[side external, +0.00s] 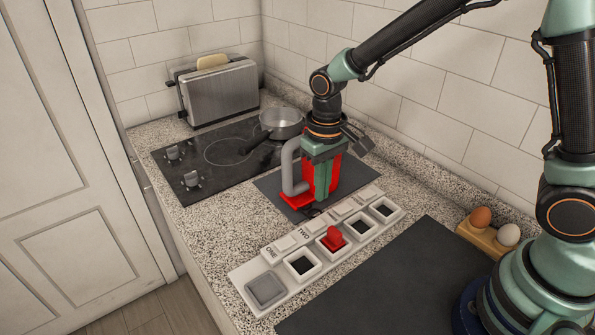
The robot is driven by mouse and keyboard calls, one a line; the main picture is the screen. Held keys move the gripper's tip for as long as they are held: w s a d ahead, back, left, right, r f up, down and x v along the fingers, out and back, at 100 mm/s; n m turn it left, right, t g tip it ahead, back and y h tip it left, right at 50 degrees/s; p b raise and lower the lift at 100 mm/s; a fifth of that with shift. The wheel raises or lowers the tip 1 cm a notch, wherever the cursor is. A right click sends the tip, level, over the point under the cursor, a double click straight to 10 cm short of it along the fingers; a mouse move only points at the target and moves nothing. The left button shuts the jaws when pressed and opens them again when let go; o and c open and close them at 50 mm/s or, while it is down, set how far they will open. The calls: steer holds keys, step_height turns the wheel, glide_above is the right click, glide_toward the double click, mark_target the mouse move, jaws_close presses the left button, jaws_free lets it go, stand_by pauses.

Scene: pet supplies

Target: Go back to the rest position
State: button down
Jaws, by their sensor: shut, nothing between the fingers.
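My gripper (313,211) points down at the middle of the counter, near the back edge of a white labelled strip (285,257). Its teal body stands close to red parts and a grey bent bar (287,168); I cannot tell where the gripper ends and these begin. The dark fingertips are small, look closed and hold nothing that I can see. A red piece (333,238) sits in a middle well of the strip, apart from the fingertips.
A grey tile (265,289) fills the strip's front left well; other wells look dark. A dark mat (271,186) lies behind the strip. A pan (281,122) stands on the black hob (214,152), with a toaster (219,92) behind. Eggs in a holder (470,232) stand right.

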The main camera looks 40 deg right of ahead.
steer(key=shift+r, duration=0.15)
steer(key=s+d+r+t, duration=0.2)
steer(key=s+d+r, duration=0.2)
steer(key=r, duration=0.3)
steer(key=s+d+r+t, duration=0.3)
steer(key=s+d+r, duration=0.2)
steer(key=d+r, duration=0.1)
steer(key=shift+r+t, duration=0.3)
steer(key=shift+r, duration=0.55)
